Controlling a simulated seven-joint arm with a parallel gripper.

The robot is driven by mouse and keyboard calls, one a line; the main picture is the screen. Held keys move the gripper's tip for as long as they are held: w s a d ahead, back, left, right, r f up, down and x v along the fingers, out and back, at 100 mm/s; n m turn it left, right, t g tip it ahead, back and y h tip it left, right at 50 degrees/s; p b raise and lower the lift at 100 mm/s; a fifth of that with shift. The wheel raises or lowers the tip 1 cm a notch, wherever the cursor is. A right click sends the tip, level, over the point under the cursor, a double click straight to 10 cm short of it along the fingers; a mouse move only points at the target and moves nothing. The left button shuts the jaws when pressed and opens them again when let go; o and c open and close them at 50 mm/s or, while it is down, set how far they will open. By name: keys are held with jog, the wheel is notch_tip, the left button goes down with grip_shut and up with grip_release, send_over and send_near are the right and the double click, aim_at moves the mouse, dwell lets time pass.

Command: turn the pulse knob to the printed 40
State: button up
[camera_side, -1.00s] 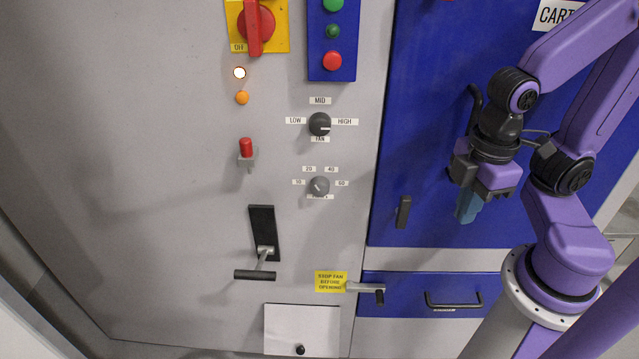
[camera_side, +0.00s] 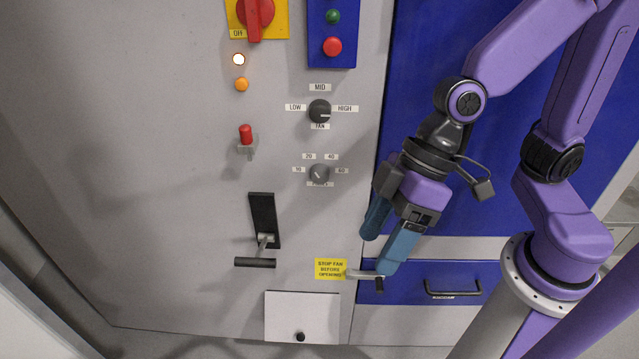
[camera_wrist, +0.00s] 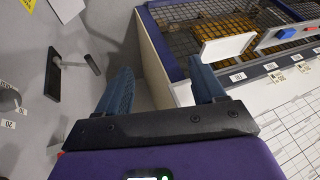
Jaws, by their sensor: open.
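The pulse knob (camera_side: 319,173) is the small grey lower knob on the light panel, ringed by printed 10, 20, 40 and 60. Its pointer seems to lean to the upper left, but is too small to read surely. The printed 40 (camera_side: 331,157) is at its upper right. My gripper (camera_side: 379,250) is open and empty, to the right of and below the knob, pointing down-left near the metal latch handle. In the wrist view my open fingers (camera_wrist: 163,88) have nothing between them, and a dark knob (camera_wrist: 8,99) with a 20 label shows at the left edge.
The fan knob (camera_side: 320,111) is just above. A black-handled lever (camera_side: 256,262), a red toggle (camera_side: 246,134) and a yellow sign (camera_side: 331,269) surround the area. The latch handle (camera_side: 366,275) lies close to my fingers. A mesh cage (camera_wrist: 205,30) shows in the wrist view.

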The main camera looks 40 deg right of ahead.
jog(key=w+a+f+m+t+y, duration=0.15)
jog(key=w+a+m+t, duration=0.5)
jog(key=w+a, duration=0.65)
jog(key=m+t+h, duration=0.6)
jog(key=m+h, duration=0.4)
jog(key=h, duration=1)
send_near(320, 179)
jog(key=x, duration=0.8)
jog(key=c, duration=1.1)
